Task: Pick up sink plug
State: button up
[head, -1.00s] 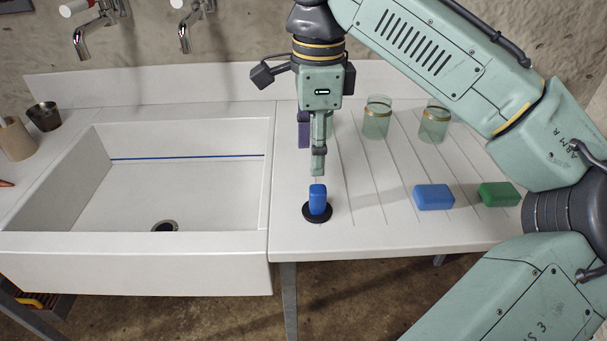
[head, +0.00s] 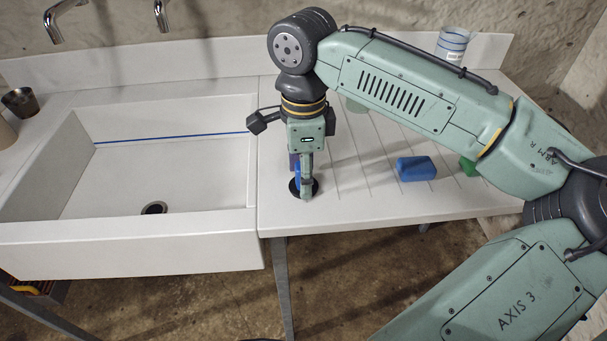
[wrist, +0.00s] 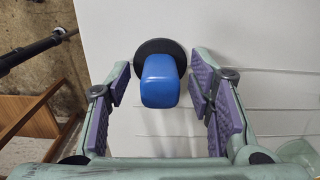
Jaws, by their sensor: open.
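The sink plug has a black round base and an upright blue handle. In the head view the plug (head: 295,187) stands on the white draining board near its left front edge, partly hidden by my gripper (head: 306,190). In the wrist view the plug (wrist: 160,78) is centred between the two purple-padded fingers of my gripper (wrist: 162,98). The fingers are open, with a gap on each side of the blue handle. The black base shows beyond the handle and rests on the board.
A white sink (head: 160,180) with a drain hole lies left of the board. A blue block (head: 416,169) and a partly hidden green block (head: 467,166) lie to the right. A glass jar (head: 357,104) is behind my arm. A metal cup (head: 20,102) stands far left.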

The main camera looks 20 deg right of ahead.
jog(key=shift+f, duration=0.1)
jog(key=shift+c, duration=0.3)
grip_shut()
